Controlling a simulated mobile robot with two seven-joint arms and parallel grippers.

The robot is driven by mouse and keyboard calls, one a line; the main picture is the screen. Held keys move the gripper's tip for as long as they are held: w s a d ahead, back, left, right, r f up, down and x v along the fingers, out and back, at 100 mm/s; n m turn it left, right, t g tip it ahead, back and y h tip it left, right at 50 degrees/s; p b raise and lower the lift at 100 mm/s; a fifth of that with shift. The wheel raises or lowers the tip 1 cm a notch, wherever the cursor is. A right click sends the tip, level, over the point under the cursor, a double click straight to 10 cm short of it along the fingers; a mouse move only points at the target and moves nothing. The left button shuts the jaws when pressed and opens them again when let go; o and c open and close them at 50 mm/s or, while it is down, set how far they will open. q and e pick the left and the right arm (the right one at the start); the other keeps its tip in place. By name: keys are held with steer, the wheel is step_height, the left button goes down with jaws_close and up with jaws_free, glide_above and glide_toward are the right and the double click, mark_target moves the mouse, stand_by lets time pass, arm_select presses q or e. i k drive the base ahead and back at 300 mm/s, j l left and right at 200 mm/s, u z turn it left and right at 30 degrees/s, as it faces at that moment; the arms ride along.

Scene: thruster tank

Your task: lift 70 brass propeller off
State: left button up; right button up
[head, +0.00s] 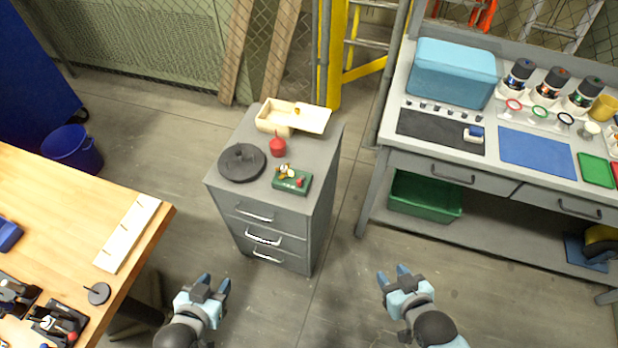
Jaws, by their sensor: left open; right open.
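A small brass-coloured piece, which looks like the propeller (283,169), sits at the upper left of a green block (292,182) on top of the grey drawer cabinet (326,150). It is too small to tell how it is fixed there. A red bit shows at the block's right end. My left gripper (214,283) is open and empty, low in front of the cabinet and to its left. My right gripper (392,273) is open and empty, to the cabinet's right. Both are well apart from the propeller.
On the cabinet stand a dark round plate (242,163), a red container (277,148) and a cream box (270,116) with its lid askew. A wooden table (60,200) is at left. A grey workbench (415,160) with jars and a blue bin (452,75) is at right.

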mark_target(285, 171)
steer(key=i+l+u, duration=0.2)
steer(key=i+l, duration=0.2)
steer(key=i+l+u, duration=0.2)
steer(key=i+l, duration=0.15)
steer(key=l, duration=0.2)
